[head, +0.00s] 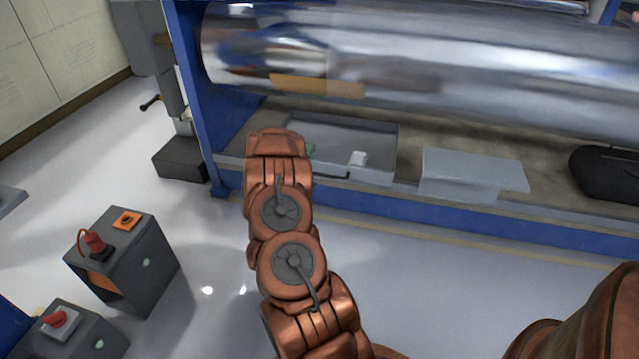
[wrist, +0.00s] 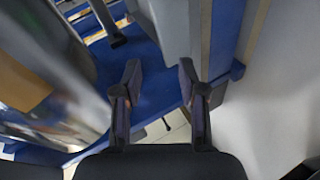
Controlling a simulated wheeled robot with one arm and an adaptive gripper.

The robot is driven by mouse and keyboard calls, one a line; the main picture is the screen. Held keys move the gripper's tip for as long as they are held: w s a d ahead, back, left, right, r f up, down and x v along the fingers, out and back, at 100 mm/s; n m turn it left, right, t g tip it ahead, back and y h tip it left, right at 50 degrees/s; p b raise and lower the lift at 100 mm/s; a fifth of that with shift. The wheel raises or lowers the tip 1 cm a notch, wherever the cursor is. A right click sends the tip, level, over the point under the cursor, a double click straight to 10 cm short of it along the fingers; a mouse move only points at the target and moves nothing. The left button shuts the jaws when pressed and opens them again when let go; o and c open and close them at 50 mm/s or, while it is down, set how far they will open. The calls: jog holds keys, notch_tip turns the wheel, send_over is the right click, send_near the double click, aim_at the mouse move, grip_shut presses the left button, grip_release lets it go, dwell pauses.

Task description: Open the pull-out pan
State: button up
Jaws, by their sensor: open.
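The pull-out pan (head: 376,133) is a shallow grey tray under the big shiny roller in the head view. Its front is roughly level with the machine's front edge, and a dark bar handle (head: 334,175) runs along it. A small white block and something green show inside. My arm covers the pan's left end. My gripper is hidden behind my arm there. In the wrist view my gripper (wrist: 160,72) is open, with nothing between its fingers. A grey panel (wrist: 174,25) lies just beyond the fingertips; I cannot tell whether it is the pan.
The roller (head: 430,65) hangs above the pan. A grey box (head: 470,175) and a black bag-like object (head: 605,175) lie to the right. A blue beam (head: 480,215) runs along the machine's front. Dark control boxes (head: 125,260) stand at left. The floor before the machine is clear.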

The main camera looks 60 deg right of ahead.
aim_at(319, 175)
jog(key=s+d+f+g+h+b, duration=0.2)
jog(key=s+d+f+h+b, duration=0.1)
jog(key=s+d+f, duration=0.5)
jog(key=shift+n, duration=0.3)
jog(key=shift+s+r+b+x, duration=0.1)
jog(key=shift+b+x, duration=0.25)
jog(key=shift+x, duration=0.9)
jog(key=shift+s+r+b+x, duration=0.15)
jog(key=shift+b+x, duration=0.2)
jog(key=shift+x, duration=0.9)
jog(key=shift+s+r+b+x, duration=0.1)
jog(key=shift+b+x, duration=0.25)
jog(key=shift+x, duration=0.9)
jog(key=shift+d, duration=0.2)
jog(key=shift+c, duration=0.3)
grip_shut()
